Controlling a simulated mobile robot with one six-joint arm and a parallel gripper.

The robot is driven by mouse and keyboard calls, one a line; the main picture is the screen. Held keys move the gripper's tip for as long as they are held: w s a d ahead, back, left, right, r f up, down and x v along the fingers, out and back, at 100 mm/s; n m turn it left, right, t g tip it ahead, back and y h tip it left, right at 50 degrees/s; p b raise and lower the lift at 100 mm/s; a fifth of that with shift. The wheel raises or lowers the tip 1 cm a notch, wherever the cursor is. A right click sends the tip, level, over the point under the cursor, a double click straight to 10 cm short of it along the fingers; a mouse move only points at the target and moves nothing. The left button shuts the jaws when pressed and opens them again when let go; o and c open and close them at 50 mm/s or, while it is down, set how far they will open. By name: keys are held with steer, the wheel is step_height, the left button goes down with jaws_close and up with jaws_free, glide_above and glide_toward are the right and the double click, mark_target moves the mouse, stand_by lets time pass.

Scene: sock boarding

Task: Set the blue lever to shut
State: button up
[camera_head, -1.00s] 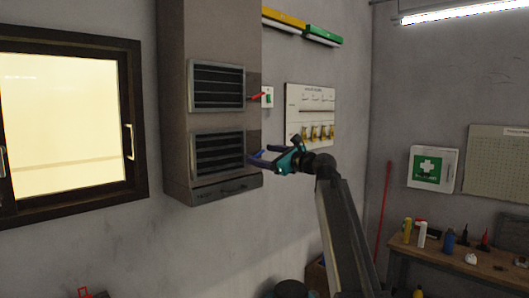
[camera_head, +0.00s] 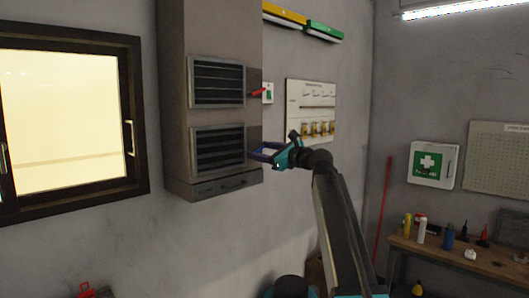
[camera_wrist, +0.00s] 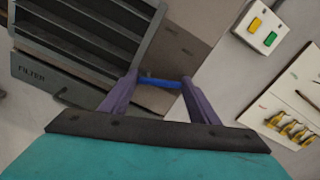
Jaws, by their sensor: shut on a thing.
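The blue lever (camera_wrist: 160,82) shows in the wrist view as a short blue bar between the purple fingertips. My gripper (camera_wrist: 160,77) is shut on it, one finger at each end of the visible bar. In the head view my gripper (camera_head: 258,153) is at the right side of the grey-brown wall duct, level with the lower louvred vent (camera_head: 218,150). The lever is mostly hidden by the fingers there. The lower vent's dark slats show with gaps between them. A red lever (camera_head: 257,92) sticks out beside the upper vent (camera_head: 216,82).
A switch box with green and yellow buttons (camera_wrist: 262,30) is on the wall to the right, near a board with brass hooks (camera_head: 311,110). A window (camera_head: 65,120) is at the left. A workbench (camera_head: 450,250) stands at the right.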

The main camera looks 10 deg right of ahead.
steer(key=shift+b, duration=0.3)
steer(key=n+b, duration=0.3)
steer(key=shift+a+r+n, duration=0.15)
steer(key=shift+r+n, duration=0.15)
steer(key=n+b, duration=0.3)
steer(key=b, duration=0.1)
steer(key=shift+s+a+r+n, duration=0.25)
steer(key=shift+a+r+n, duration=0.05)
steer(key=n+b, duration=0.3)
steer(key=shift+s+a+r+n, duration=0.15)
steer(key=shift+s+a+n, duration=0.1)
steer(key=shift+a+n, duration=0.1)
steer(key=shift+s+a+r+n+b, duration=0.1)
steer(key=shift+s+a+n+b, duration=0.05)
steer(key=shift+n+b, duration=0.6)
steer(key=shift+s+a+r+n+b, duration=0.1)
steer(key=shift+a+n+b, duration=0.05)
steer(key=shift+n+b, duration=0.55)
steer(key=o, duration=1)
steer(key=shift+f, duration=0.1)
steer(key=shift+f, duration=0.1)
